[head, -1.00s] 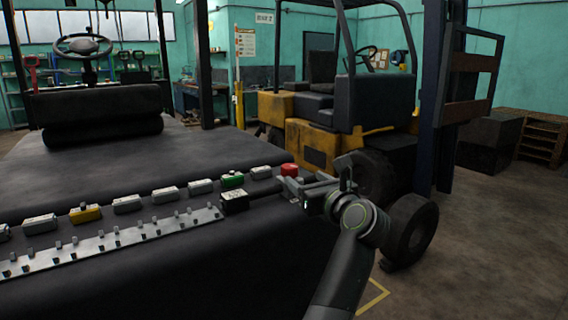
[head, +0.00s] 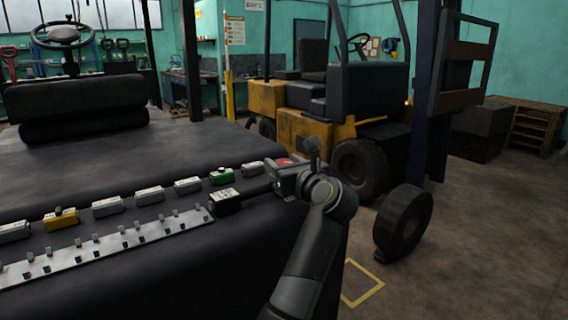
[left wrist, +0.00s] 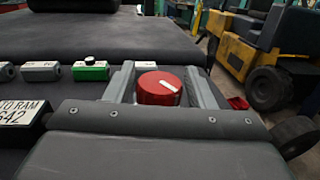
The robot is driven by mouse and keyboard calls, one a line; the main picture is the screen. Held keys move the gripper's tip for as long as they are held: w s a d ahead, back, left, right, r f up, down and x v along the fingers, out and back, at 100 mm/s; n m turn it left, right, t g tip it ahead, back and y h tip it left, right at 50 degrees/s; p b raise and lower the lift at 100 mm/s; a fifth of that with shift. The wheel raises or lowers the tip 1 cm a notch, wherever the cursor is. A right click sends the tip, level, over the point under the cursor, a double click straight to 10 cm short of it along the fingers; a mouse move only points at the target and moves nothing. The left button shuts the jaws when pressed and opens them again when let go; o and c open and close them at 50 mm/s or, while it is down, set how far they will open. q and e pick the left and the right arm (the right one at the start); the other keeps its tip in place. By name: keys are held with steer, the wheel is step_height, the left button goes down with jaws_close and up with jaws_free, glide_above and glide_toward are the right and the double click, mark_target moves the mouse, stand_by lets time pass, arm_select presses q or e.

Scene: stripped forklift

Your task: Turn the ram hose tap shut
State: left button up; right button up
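The tap is a round red knob (left wrist: 160,88) with a white line on top, slanting down to the right. It stands at the right end of a row of small blocks on the dark machine body. In the head view only a bit of its red (head: 284,162) shows past my gripper. My left gripper (head: 283,172) is at the tap; in the left wrist view its two grey fingers (left wrist: 161,86) stand apart on either side of the knob. Narrow gaps seem to show between knob and fingers. A black box (head: 224,201) with a white label, partly readable as "TO RAM", sits beside it. My right gripper is out of view.
A green block (head: 222,176), a yellow block (head: 60,218) and several grey blocks line the machine's edge. A metal strip (head: 120,240) with pegs runs in front. A yellow forklift (head: 300,125) and a loose wheel (head: 403,222) stand to the right. Open floor lies beyond.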

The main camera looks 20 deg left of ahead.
arm_select(q)
steer(key=c, duration=0.6)
steer(key=shift+r+m+t+h+p, duration=0.15)
steer(key=shift+m+t+h+p, duration=0.3)
steer(key=shift+p, duration=0.25)
steer(key=m+t+h+p, duration=0.1)
steer(key=m+h+p, duration=0.1)
steer(key=h+p, duration=0.1)
steer(key=m+t+h+p, duration=0.2)
steer(key=m+h+p, duration=0.1)
steer(key=h+p, duration=0.1)
steer(key=shift+a+r+t+p, duration=0.1)
steer(key=shift+t+p, duration=0.15)
steer(key=shift+p, duration=0.5)
steer(key=shift+f+m+h+p, duration=0.2)
steer(key=shift+m+h+p, duration=0.65)
steer(key=shift+h, duration=0.4)
steer(key=shift+t, duration=0.3)
steer(key=o, duration=0.9)
steer(key=shift+o, duration=0.2)
steer(key=shift+d+f, duration=0.15)
steer(key=shift+d, duration=0.05)
